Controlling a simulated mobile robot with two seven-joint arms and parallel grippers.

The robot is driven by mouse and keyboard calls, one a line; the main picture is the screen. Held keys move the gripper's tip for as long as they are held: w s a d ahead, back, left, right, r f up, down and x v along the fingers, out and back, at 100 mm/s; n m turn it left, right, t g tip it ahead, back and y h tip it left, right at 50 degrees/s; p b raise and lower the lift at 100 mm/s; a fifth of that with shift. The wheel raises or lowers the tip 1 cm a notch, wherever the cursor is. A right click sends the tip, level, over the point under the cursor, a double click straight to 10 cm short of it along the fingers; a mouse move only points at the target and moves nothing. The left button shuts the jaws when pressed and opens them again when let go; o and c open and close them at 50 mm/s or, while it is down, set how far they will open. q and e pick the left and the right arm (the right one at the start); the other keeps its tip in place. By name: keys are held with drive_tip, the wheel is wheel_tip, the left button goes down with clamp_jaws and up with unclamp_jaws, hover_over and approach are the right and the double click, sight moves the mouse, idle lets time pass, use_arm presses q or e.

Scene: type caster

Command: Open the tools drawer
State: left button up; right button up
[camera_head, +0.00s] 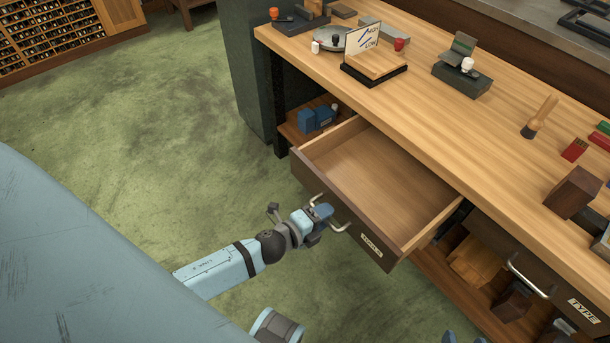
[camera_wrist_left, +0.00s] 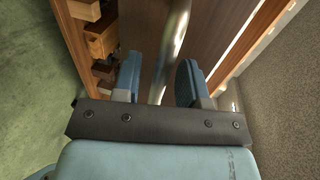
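The drawer (camera_head: 385,175) under the workbench is pulled well out, and its inside is empty. Its dark front (camera_head: 350,220) carries a small label (camera_head: 371,245), too small to read surely, and a metal handle (camera_head: 342,229). My left gripper (camera_head: 320,214) is at this handle. In the left wrist view its two blue fingers (camera_wrist_left: 158,82) stand apart on either side of the metal handle bar (camera_wrist_left: 178,30), with a gap visible. Two blue tips of my right gripper (camera_head: 465,339) show apart at the bottom edge; the rest is cut off.
A second drawer, labelled TYPE (camera_head: 583,311), is at the lower right. A lower shelf (camera_head: 430,262) holds wooden blocks and a blue tool (camera_head: 317,118). The bench top (camera_head: 440,105) carries a sign, stamps and blocks. The green floor (camera_head: 130,130) left of the drawer is clear.

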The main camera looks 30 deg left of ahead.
use_arm(q)
drive_tip(key=v, duration=1.3)
drive_tip(key=shift+s, duration=0.4)
drive_tip(key=shift+a, duration=0.15)
